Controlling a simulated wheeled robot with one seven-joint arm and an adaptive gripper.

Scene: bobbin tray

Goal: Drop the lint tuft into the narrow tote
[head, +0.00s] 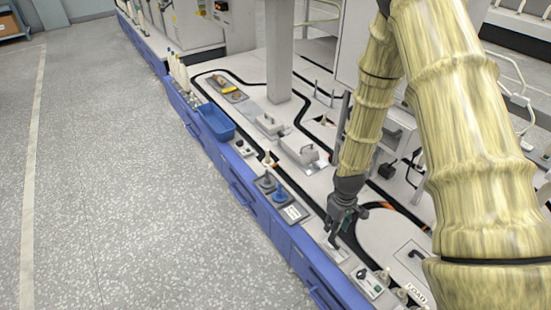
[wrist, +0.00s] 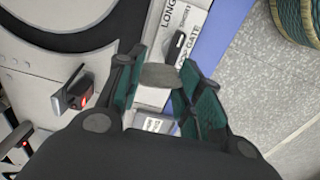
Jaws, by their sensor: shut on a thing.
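My gripper (head: 336,238) hangs low over the front part of the long bench, at the lower right of the head view. In the wrist view its green-padded fingers are shut on a small grey tuft (wrist: 160,77), the lint. The tuft shows between the fingertips, above the bench surface; in the head view I cannot make it out. A blue open tote (head: 217,123) stands at the bench's left edge in the head view, farther along the bench and well apart from my gripper. Its inside looks empty from here.
A grey plate with blue pegs (head: 280,195) lies between my gripper and the tote. Grey blocks with handles (head: 301,150) stand right of it. A label plate (wrist: 180,30) with a black switch is near the fingers. A wound green bobbin (wrist: 298,18) shows at upper right.

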